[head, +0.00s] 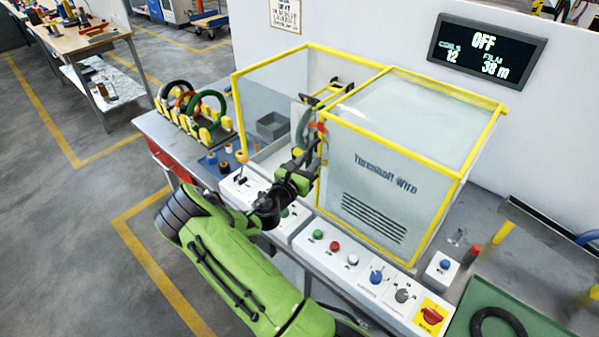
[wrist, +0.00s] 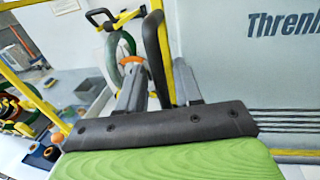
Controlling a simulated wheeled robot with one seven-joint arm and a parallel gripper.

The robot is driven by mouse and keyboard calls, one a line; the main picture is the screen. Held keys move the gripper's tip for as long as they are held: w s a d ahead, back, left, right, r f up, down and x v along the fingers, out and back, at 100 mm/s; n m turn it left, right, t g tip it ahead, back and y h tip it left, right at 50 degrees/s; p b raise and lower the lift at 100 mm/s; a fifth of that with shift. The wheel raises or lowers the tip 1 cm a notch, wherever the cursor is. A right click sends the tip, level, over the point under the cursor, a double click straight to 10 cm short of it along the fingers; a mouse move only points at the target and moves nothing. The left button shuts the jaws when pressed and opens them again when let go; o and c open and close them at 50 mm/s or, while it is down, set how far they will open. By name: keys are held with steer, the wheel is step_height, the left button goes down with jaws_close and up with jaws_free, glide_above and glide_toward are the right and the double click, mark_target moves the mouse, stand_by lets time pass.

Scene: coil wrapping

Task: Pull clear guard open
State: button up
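The clear guard (head: 268,88) is a see-through panel in a yellow frame, on the left part of the wrapping machine. A black upright bar handle (wrist: 157,55) stands in front of it, beside the printed housing. My gripper (head: 314,142) is at this handle, reached from the front. The lower end of the bar is hidden by my gripper's palm. A green coil (wrist: 122,58) with an orange part shows behind the handle.
The housing (head: 385,175) stands right of the handle. A rack of coils (head: 195,112) stands at the left. The wall display (head: 487,50) reads OFF, coils 12, film 38 m.

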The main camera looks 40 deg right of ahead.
steer(key=b+v, duration=0.1)
steer(key=v, duration=1.4)
